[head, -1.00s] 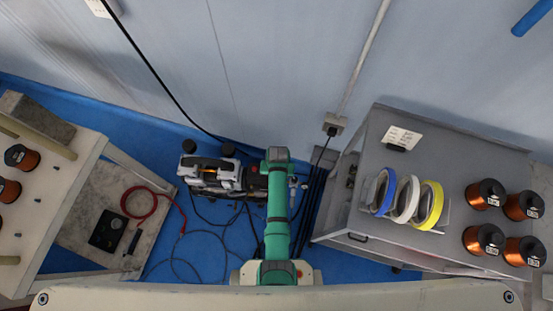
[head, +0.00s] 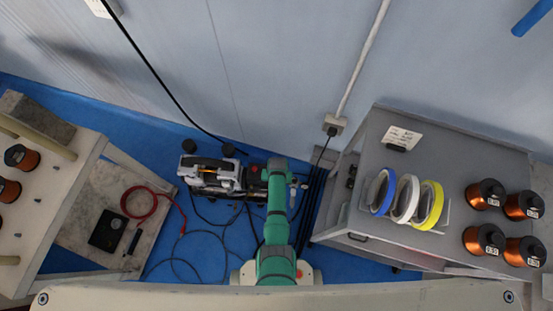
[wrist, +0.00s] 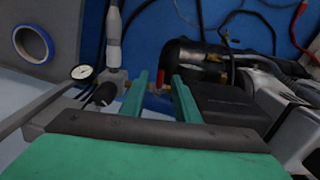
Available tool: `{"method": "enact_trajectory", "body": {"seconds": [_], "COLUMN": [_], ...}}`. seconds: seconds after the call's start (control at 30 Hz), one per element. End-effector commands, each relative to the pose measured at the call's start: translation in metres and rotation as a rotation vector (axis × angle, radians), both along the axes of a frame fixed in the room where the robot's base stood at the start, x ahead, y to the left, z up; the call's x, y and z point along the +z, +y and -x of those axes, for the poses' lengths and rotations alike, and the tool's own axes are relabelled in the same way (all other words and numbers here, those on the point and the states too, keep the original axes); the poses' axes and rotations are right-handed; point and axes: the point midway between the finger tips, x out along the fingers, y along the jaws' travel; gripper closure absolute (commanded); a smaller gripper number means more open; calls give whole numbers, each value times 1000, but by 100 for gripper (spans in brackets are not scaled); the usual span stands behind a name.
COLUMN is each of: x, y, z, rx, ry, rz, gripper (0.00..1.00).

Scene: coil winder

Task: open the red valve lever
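A small red piece, which looks like the valve lever (wrist: 160,80), shows in the wrist view beside a brass fitting in front of a dark rounded tank. My gripper (wrist: 161,96) is open, with its two green fingers on either side of the red piece and a gap between them. I cannot tell whether either finger touches it. In the head view, my green arm stands over the right end of the compressor (head: 210,176). The lever and my fingertips cannot be made out there.
A round pressure gauge (wrist: 82,72) and pipe fittings sit just left of my fingers. A black box (wrist: 222,101) is close on the right. A grey cabinet (head: 450,158) with tape rolls stands right. Cables lie on the blue floor (head: 200,254).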

Motion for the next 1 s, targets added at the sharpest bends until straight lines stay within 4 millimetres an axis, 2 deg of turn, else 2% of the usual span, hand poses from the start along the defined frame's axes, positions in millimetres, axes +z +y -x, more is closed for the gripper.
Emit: {"method": "enact_trajectory", "body": {"seconds": [0.17,0.3,0.67,1.0], "x": [0,0,0,0], "y": [0,0,-1,-8], "z": [0,0,0,0], "rx": [0,0,26,223], "ry": [0,0,1,0], "rz": [0,0,0,0], "gripper": [71,100,100,100]}}
